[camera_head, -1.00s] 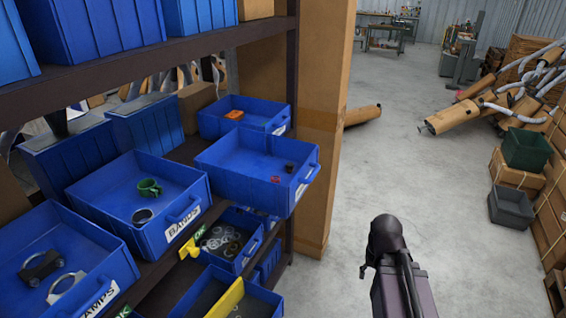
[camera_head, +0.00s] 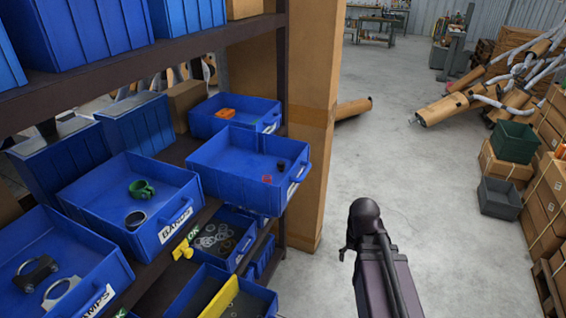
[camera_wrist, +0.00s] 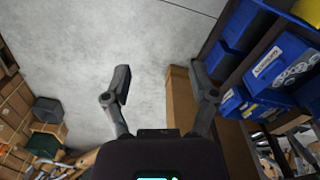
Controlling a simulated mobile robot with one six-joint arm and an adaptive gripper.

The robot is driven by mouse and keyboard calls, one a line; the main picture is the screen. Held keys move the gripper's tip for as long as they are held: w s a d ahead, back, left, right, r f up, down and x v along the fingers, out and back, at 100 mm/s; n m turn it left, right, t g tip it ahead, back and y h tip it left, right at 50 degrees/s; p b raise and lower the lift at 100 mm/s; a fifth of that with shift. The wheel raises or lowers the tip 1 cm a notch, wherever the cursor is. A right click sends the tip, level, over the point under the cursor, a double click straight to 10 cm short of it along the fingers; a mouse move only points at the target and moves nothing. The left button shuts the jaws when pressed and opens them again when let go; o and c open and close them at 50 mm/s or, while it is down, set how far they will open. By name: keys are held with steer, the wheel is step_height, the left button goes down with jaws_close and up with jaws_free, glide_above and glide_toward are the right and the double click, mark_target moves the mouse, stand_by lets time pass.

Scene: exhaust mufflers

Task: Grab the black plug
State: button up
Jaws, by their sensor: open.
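The black plug (camera_head: 281,165) appears as a small dark piece inside a blue bin (camera_head: 222,186) that juts out from the shelf in the head view. A small red piece (camera_head: 267,179) lies in the same bin, just left of and nearer than the dark one. My gripper (camera_wrist: 163,82) is open and empty in the wrist view, its two fingers spread over the grey floor. It is away from the bin, and I cannot make out the plug in the wrist view.
A dark shelf (camera_head: 165,62) with several blue bins fills the left. A cardboard-coloured post (camera_head: 312,120) stands at its right end. Mufflers and pipes (camera_head: 470,100) lie at the back right, with a green crate (camera_head: 514,142) and grey crate (camera_head: 499,198). Floor between is clear.

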steer(key=w+a+r+m+p, duration=0.1)
steer(key=w+a+r+p, duration=0.35)
steer(key=r+p, duration=0.3)
steer(key=w+a+r+p, duration=0.3)
steer(key=w+r+p, duration=0.3)
steer(key=r+p, duration=0.15)
steer(key=w+a+r+m+p, duration=0.1)
steer(key=w+a+r+p, duration=0.35)
steer(key=r+p, duration=0.35)
step_height(320, 180, up, 6)
steer(key=m+p, duration=0.2)
steer(key=p, duration=0.3)
glide_above(281, 163)
steer(key=shift+w, duration=0.15)
step_height(281, 163, down, 9)
steer(key=b, duration=0.8)
steer(key=shift+r+b, duration=0.2)
steer(key=shift+b, duration=0.15)
steer(key=shift+f+b, duration=2.6)
